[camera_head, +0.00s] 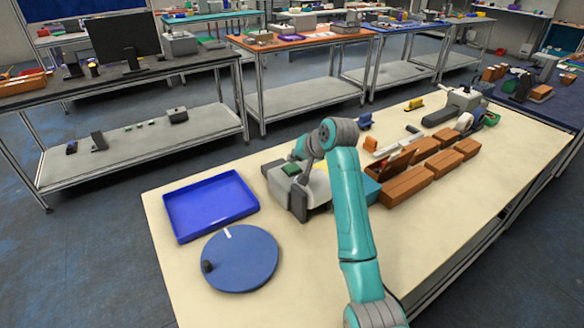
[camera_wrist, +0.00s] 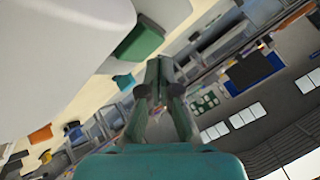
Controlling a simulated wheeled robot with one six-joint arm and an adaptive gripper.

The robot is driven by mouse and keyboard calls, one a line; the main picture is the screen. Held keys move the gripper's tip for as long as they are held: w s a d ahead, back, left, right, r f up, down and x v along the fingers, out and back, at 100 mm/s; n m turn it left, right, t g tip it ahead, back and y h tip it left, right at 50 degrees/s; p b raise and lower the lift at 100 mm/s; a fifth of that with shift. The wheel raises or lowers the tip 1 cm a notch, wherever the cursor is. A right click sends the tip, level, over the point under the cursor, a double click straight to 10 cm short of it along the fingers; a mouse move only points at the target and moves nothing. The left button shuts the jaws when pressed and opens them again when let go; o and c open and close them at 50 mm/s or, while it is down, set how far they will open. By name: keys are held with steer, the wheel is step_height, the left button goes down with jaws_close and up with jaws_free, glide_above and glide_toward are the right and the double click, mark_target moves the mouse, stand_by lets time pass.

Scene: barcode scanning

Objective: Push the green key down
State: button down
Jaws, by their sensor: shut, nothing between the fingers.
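The green key (camera_head: 290,169) sits on top of a pale grey device (camera_head: 316,186) with dark grey ends on the table. In the wrist view the green key (camera_wrist: 140,38) shows near the top, beside a large pale surface that fills the upper left. My gripper (camera_wrist: 157,68) has its fingers together and holds nothing. The fingertips appear just below and right of the key in that picture; I cannot tell whether they touch it. In the head view my arm reaches over the device, and its wrist covers part of it.
A blue tray (camera_head: 211,205) and a round blue disc (camera_head: 239,259) with a dark knob lie left of the device. Several brown boxes (camera_head: 407,184) stand to the right. The table's front (camera_head: 435,245) is clear.

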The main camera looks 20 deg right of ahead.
mark_target(294, 168)
steer(key=shift+f, duration=0.15)
steer(key=shift+f, duration=0.3)
steer(key=shift+f, duration=0.7)
stand_by(1.4)
steer(key=shift+r, duration=1.15)
steer(key=shift+r, duration=2.5)
